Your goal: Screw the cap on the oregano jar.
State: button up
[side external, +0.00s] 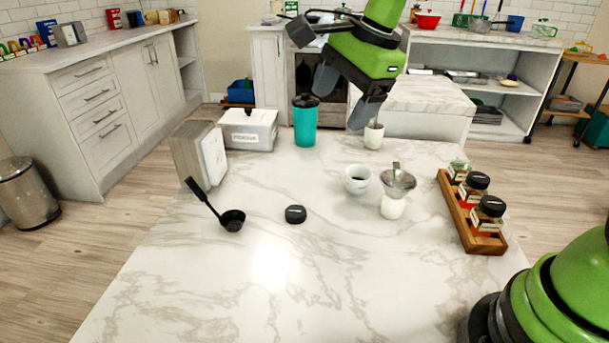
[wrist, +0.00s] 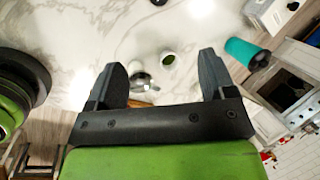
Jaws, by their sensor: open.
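A small black cap (side external: 295,214) lies flat on the marble table, left of the middle; in the wrist view a dark cap (wrist: 158,2) shows at the top edge. A wooden rack (side external: 462,220) at the table's right holds small jars. The rear jar (side external: 458,170) appears to have no cap; two nearer jars (side external: 474,188) wear black caps. The labels are too small to read, so I cannot confirm which is oregano. My gripper (side external: 345,98) is open and empty, raised over the table's back part, away from cap and rack. Its two fingers (wrist: 163,65) show apart in the wrist view.
A white cup (side external: 357,179) and a strainer on a white holder (side external: 394,205) stand between cap and rack. A turquoise tumbler (side external: 305,122), white bin (side external: 249,131), napkin-like holder (side external: 200,155) and black ladle (side external: 231,219) are also on the table. The front table is clear.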

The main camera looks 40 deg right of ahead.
jog(key=w+f+m+g, duration=0.1)
jog(key=w+f+m, duration=0.35)
jog(key=f, duration=0.25)
jog(key=m+g, duration=0.1)
jog(key=m, duration=0.4)
send_near(296, 211)
jog(key=shift+w+a+f+n, duration=0.2)
jog(key=shift+f+n, duration=0.05)
jog(key=shift+f, duration=0.2)
jog(key=shift+x, duration=3.9)
jog(key=shift+s+d, duration=0.15)
jog(key=shift+c, duration=0.2)
